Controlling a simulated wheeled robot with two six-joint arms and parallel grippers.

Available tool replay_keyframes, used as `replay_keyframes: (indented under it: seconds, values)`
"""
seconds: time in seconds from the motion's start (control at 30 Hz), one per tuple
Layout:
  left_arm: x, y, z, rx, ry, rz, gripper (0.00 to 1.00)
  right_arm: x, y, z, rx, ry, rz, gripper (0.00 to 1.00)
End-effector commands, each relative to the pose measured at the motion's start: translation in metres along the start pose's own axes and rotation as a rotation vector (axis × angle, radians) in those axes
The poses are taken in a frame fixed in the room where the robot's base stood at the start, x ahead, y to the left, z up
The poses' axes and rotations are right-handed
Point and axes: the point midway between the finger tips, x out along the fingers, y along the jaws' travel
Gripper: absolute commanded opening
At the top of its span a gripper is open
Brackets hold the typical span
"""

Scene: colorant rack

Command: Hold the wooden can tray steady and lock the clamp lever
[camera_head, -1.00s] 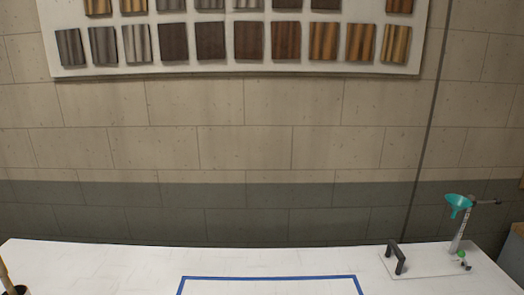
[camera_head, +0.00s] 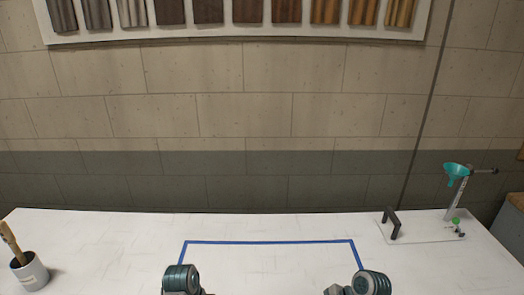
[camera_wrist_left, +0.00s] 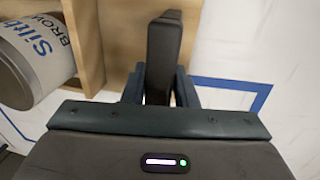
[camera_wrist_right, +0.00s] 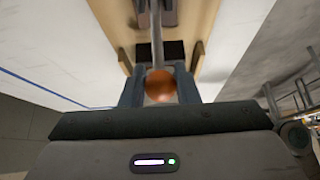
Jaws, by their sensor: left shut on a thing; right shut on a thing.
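The wooden can tray (camera_wrist_left: 92,45) shows in the left wrist view, with a grey can (camera_wrist_left: 38,60) lettered in blue in it at the left. My left gripper (camera_wrist_left: 160,92) is shut on a dark upright handle (camera_wrist_left: 163,50) at the tray. In the right wrist view, the clamp lever is a metal rod (camera_wrist_right: 156,35) with an orange ball knob (camera_wrist_right: 160,85). My right gripper (camera_wrist_right: 160,90) is shut on this knob, above pale wood (camera_wrist_right: 110,20). The clamp's far end is cut off by the picture's edge. The tray and both grippers are outside the head view.
Blue tape (camera_head: 270,242) outlines an area on the white table (camera_head: 100,235). A stand with a teal funnel (camera_head: 456,170) and a base with a black handle (camera_head: 392,224) are at the back right. A cup with a brush (camera_head: 30,272) is at the left. The table's middle is clear.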

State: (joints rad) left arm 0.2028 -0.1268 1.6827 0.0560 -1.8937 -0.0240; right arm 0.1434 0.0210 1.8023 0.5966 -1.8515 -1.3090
Motion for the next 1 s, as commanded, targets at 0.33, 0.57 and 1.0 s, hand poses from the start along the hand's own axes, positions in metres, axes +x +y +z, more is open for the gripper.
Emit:
replay_keyframes:
  seconds: [0.33,0.57,1.0]
  values:
    - [0.000,-0.004,0.000,-0.005,-0.001,-0.011,0.00,-0.008,0.000,0.009,0.001,-0.009,0.001,0.02]
    - [0.000,-0.004,0.000,-0.005,-0.001,-0.011,0.00,-0.016,0.000,0.015,0.001,-0.009,0.001,0.02]
    - [0.000,-0.004,0.000,-0.005,-0.001,-0.011,0.00,-0.018,0.000,0.018,0.001,-0.009,0.001,0.01]
